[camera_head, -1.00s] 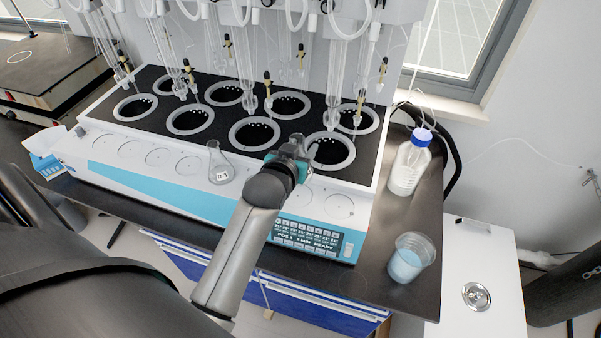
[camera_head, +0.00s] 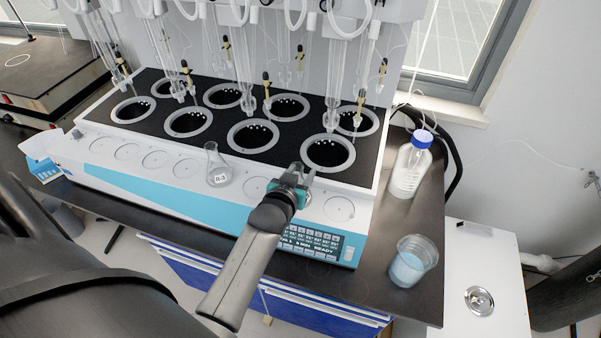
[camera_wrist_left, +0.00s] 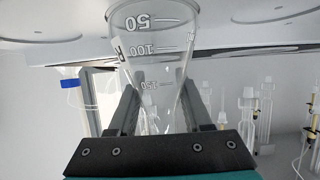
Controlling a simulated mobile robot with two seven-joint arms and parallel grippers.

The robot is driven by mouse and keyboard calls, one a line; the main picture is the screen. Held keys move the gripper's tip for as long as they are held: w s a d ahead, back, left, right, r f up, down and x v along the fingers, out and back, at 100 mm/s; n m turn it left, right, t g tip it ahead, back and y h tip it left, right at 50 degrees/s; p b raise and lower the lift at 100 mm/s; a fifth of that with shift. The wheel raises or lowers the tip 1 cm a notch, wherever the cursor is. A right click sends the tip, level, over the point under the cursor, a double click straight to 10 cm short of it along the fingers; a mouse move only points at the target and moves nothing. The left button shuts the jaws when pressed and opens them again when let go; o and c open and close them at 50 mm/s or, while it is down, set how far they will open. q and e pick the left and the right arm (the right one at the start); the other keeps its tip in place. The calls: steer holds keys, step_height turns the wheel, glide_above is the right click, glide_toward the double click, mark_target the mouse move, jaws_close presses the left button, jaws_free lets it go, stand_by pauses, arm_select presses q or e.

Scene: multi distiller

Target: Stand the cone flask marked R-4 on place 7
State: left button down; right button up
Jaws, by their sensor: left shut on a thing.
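My left gripper (camera_head: 294,180) is over the white front ledge, just in front of the near right ring opening (camera_head: 328,152). In the left wrist view its fingers (camera_wrist_left: 163,115) are shut on a clear glass flask (camera_wrist_left: 152,55) with printed volume marks. Only the edge of its label shows, so I cannot read it. In the head view the held flask is not made out. Another cone flask (camera_head: 218,170), labelled R-3, stands upright on the ledge left of the gripper. Round places (camera_head: 339,208) line the ledge; their numbers are not legible. My right gripper is not in view.
Glass tubes (camera_head: 335,75) hang over the black top (camera_head: 235,130) with its ring openings. A blue-capped bottle (camera_head: 408,170) and a beaker of blue liquid (camera_head: 411,262) stand on the dark bench to the right. A small blue-white box (camera_head: 43,168) is at the left.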

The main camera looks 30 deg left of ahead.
arm_select(q)
steer(key=shift+c, duration=1.6)
jaws_free()
steer(key=shift+s+r, duration=0.1)
steer(key=shift+r, duration=0.05)
steer(key=p+v, duration=0.1)
steer(key=v, duration=1)
steer(key=shift+s, duration=0.35)
steer(key=shift+d+r, duration=0.1)
